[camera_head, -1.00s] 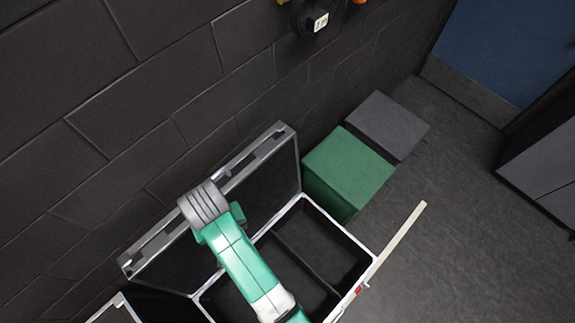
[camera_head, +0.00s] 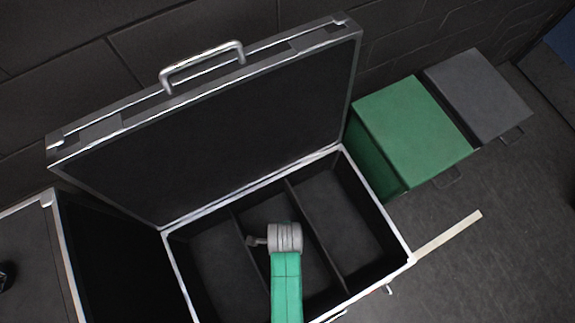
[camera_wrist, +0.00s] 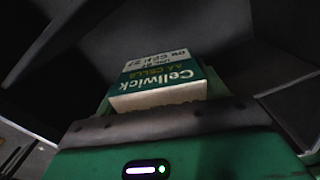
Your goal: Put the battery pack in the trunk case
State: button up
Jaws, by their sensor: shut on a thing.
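The trunk case (camera_head: 378,205) stands open in the head view, its black lid raised against the wall side. Two dividers split its inside into three dark compartments. My arm reaches over it, its grey wrist joint above the middle compartment. My gripper (camera_wrist: 160,98) is hidden in the head view. In the wrist view it is shut on the battery pack (camera_wrist: 158,78), a green and white box lettered "Cellwick AA cells". Dark surfaces surround the pack there. I cannot tell how far it is from the case floor.
A green box (camera_head: 415,130) and a grey box (camera_head: 480,95) stand right of the case. A pale strip (camera_head: 447,237) lies on the floor by its right corner. Another metal-edged case (camera_head: 62,245) is at the left. The raised lid bounds the far side.

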jog(key=f, duration=0.2)
jog(key=s+f+m, duration=0.1)
jog(key=shift+d+b, duration=0.25)
jog(key=shift+b, duration=0.15)
notch_tip(320, 180, down, 10)
jog(key=b, duration=0.6)
jog(key=shift+f, duration=0.1)
jog(key=o, duration=1.1)
notch_tip(320, 180, up, 12)
jog(key=p, duration=0.6)
jog(key=shift+p, duration=0.3)
